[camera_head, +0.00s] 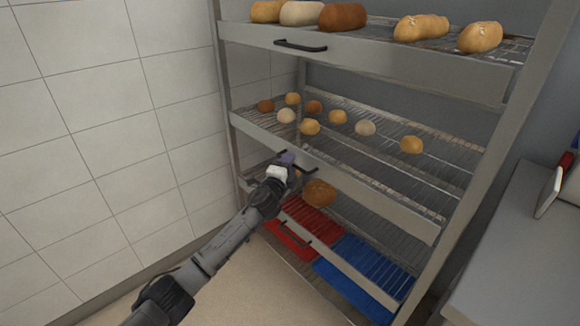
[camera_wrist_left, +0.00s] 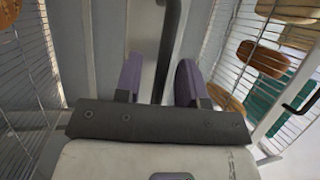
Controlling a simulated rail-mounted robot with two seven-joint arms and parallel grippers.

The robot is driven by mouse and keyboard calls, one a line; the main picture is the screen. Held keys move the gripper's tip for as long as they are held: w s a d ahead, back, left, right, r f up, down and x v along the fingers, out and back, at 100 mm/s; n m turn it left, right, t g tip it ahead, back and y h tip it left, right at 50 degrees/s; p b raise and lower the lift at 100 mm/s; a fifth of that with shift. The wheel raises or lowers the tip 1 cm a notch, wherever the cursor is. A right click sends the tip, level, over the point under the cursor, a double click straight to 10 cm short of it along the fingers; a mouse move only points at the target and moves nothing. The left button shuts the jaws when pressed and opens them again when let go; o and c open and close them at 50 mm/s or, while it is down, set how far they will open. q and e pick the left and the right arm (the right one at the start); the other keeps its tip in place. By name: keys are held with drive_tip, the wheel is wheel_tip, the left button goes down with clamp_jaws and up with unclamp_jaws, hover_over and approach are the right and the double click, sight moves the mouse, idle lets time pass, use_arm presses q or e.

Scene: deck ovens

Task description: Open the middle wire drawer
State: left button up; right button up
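The middle wire drawer (camera_head: 375,190) of the rack holds several small rolls, and its grey front panel runs between the rack posts, looking shut. Its dark bar handle shows in the wrist view (camera_wrist_left: 168,45); in the head view my gripper partly covers it. My left gripper (camera_head: 288,160) is at this handle. In the wrist view its two purple fingers (camera_wrist_left: 158,82) stand apart, one on each side of the bar. The bar is nearer the right finger, with a clear gap to the left finger. My right gripper is in neither view.
The top drawer (camera_head: 420,72) holds large loaves and has its own handle (camera_head: 300,46). The lower drawer front (camera_head: 345,265) has another handle, near red (camera_head: 300,222) and blue (camera_head: 365,275) trays. A tiled wall (camera_head: 120,110) stands left, a grey counter (camera_head: 525,250) right.

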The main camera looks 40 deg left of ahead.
use_arm(q)
drive_tip(key=shift+w+a+r, duration=0.1)
drive_tip(key=shift+w+a, duration=0.05)
drive_tip(key=shift+w, duration=0.1)
clamp_jaws()
idle(0.3)
